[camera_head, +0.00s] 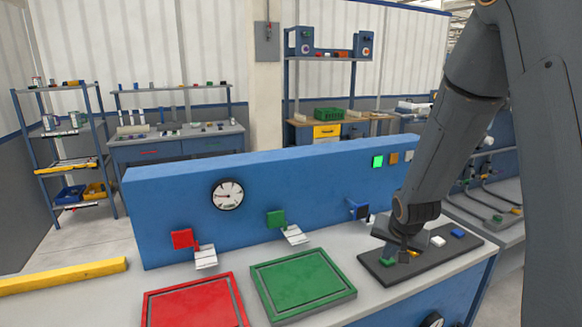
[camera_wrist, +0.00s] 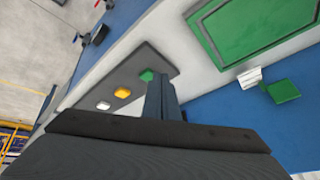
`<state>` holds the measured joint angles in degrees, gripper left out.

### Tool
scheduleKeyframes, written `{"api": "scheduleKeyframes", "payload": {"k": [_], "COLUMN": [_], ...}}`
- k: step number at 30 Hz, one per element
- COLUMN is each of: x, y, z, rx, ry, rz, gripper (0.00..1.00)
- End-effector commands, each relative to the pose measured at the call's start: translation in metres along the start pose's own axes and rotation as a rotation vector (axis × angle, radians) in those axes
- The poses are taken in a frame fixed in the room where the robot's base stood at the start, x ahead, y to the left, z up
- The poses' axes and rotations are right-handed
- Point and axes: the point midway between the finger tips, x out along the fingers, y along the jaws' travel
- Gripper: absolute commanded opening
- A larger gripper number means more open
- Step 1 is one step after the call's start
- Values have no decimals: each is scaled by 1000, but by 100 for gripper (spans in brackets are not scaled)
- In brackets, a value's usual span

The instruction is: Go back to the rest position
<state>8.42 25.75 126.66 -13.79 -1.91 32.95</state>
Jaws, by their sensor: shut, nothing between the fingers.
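My gripper (camera_head: 404,252) is at the right in the head view, low over the near left part of a dark button panel. In the wrist view my gripper (camera_wrist: 163,92) shows as a narrow dark blue shape with its fingers together and nothing between them. The dark panel (camera_head: 381,272) bears a green button (camera_head: 388,262), a white button (camera_head: 438,241) and a blue button (camera_head: 457,233). The wrist view shows the green button (camera_wrist: 147,75) just beyond the fingertips, and a yellow button (camera_wrist: 122,93). I cannot tell whether the fingertips touch the green button.
A red tray (camera_head: 195,290) and a green tray (camera_head: 303,279) lie on the bench. A blue upright wall (camera_head: 165,215) with a gauge (camera_head: 228,194) stands behind them. A green lamp (camera_head: 378,161) is lit on it. A yellow bar (camera_head: 62,276) lies at the left.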

Motion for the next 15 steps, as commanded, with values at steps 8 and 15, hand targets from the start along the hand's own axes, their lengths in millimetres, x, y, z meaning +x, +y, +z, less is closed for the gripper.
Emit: {"api": "scheduleKeyframes", "payload": {"k": [8, 15], "x": [-80, -120], "y": [4, 13], "z": [118, 187], "rx": [-289, -442], "ry": [-230, -369], "rz": [48, 31], "gripper": [0, 0]}}
